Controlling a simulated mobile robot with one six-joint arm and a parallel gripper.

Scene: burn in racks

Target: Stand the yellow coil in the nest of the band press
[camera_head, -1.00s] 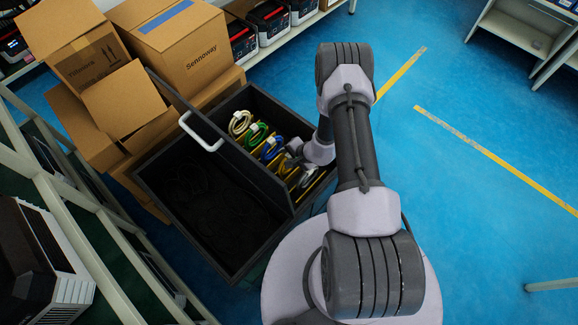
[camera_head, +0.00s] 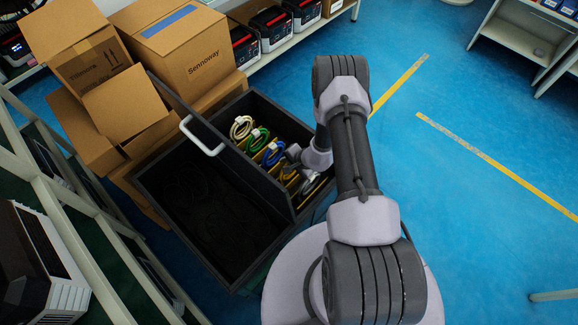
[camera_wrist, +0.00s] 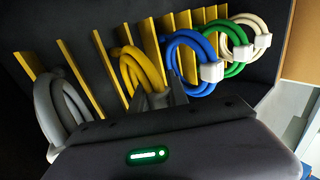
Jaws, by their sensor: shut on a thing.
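The yellow coil (camera_wrist: 141,68) stands on edge in a slot between yellow dividers in the wrist view, between the blue coil (camera_wrist: 190,62) and the grey coil (camera_wrist: 62,105). My gripper (camera_wrist: 160,95) has its dark fingers at the coil's lower right side and is shut on it. The fingers hide part of the coil, and its lower end is behind the gripper body. In the head view only a little of the yellow coil (camera_head: 288,173) shows below my wrist. The band press is not visible in either view.
A green coil (camera_wrist: 236,50) and a cream coil (camera_wrist: 256,38) stand in neighbouring slots. The slots lie in a black drawer (camera_head: 262,110) with a white handle (camera_head: 203,137). Cardboard boxes (camera_head: 190,50) are stacked behind it. Blue floor (camera_head: 460,190) is clear on the right.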

